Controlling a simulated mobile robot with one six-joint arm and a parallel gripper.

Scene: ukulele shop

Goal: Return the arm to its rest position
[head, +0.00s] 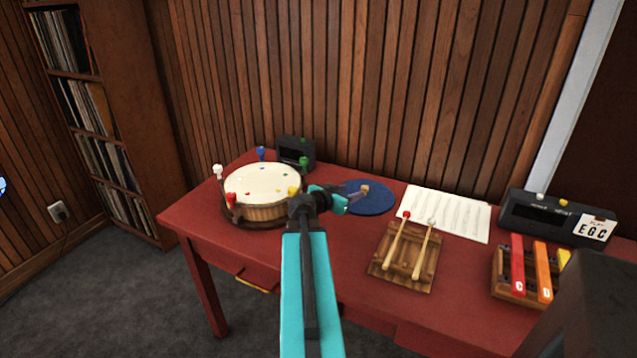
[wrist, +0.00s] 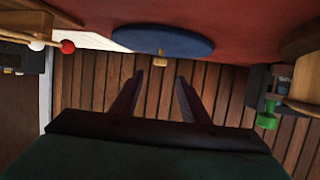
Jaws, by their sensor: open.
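My gripper (head: 352,192) reaches out over the red table, close to the blue round mat. In the wrist view, which is upside down, its two dark fingers (wrist: 159,76) are spread apart with nothing between them. A small wooden piece (head: 365,188) is on the blue mat (head: 371,205), just past the fingertips. The piece also shows in the wrist view (wrist: 159,62), lined up with the gap between the fingers and apart from them. My teal arm stretches forward from the bottom of the head view and hides part of the table.
A drum (head: 262,185) with coloured pegs stands left of my gripper. A small dark box (head: 295,151) is behind it. To the right are a wooden rack (head: 389,272) with two mallets, sheet music (head: 446,213), a dark device (head: 520,212) and coloured bars (head: 517,265). The slatted wall rises behind.

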